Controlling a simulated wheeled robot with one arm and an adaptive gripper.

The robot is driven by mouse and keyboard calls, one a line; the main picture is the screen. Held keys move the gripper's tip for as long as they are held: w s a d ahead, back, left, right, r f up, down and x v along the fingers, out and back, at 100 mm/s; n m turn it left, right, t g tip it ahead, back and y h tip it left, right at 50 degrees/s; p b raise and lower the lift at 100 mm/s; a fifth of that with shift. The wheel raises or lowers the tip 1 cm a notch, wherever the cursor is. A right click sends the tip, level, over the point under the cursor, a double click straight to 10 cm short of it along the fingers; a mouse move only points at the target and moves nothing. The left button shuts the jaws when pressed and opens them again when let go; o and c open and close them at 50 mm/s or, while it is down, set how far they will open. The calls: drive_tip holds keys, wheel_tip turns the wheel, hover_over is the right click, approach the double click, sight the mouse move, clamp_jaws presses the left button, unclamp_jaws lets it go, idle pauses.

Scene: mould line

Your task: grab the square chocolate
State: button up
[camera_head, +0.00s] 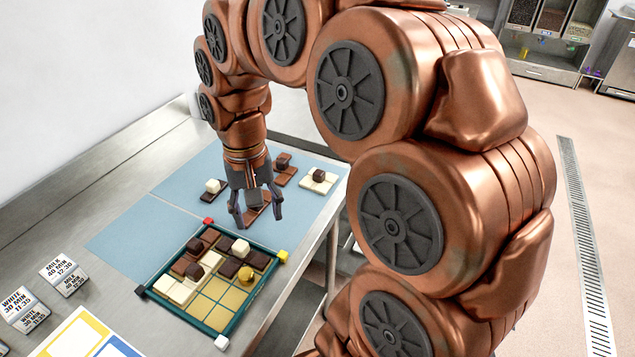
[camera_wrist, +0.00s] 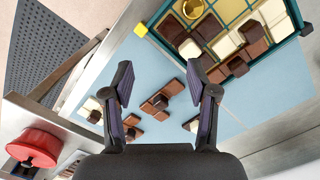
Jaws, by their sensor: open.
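My gripper (camera_head: 257,208) is open above the blue mat, pointing down, just behind the tray; its fingers (camera_wrist: 158,75) also show apart in the wrist view. A brown chocolate piece (camera_head: 258,212) lies on the mat below the fingers, partly hidden by them. In the wrist view brown chocolate (camera_wrist: 158,106), with a raised block on it, lies between the fingers, apart from both. I cannot tell which is the square one.
A green-rimmed tray (camera_head: 256,297) with coloured corners holds several white and brown chocolates and a gold ball; its front right cells are empty. Label blocks (camera_head: 63,275) and a coloured card (camera_head: 88,337) lie at front left. The blue mat (camera_head: 130,240) is clear on its left.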

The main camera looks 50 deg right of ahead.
drive_tip(key=w+d+m+b, duration=0.1)
drive_tip(key=w+d+m, duration=0.6)
drive_tip(key=d, duration=0.6)
drive_tip(key=m, duration=0.2)
hover_over(319, 172)
drive_tip(key=shift+w+a+f+t+b, duration=0.15)
drive_tip(key=shift+f+t+b, duration=0.1)
drive_tip(key=shift+f, duration=0.35)
drive_tip(key=shift+a+f+t+b, duration=0.15)
drive_tip(key=shift+f+b, duration=0.05)
drive_tip(key=shift+f, duration=0.35)
drive_tip(key=shift+d+f+m, duration=0.1)
drive_tip(key=shift+f+m, duration=0.2)
drive_tip(key=shift+f, duration=0.15)
drive_tip(key=shift+s+d+f+p, duration=0.1)
drive_tip(key=shift+f+p, duration=0.45)
drive_tip(key=shift+f, duration=0.9)
drive_tip(key=shift+s+d+f+p, duration=0.1)
drive_tip(key=shift+f+p, duration=0.45)
drive_tip(key=shift+f, duration=1.4)
clamp_jaws()
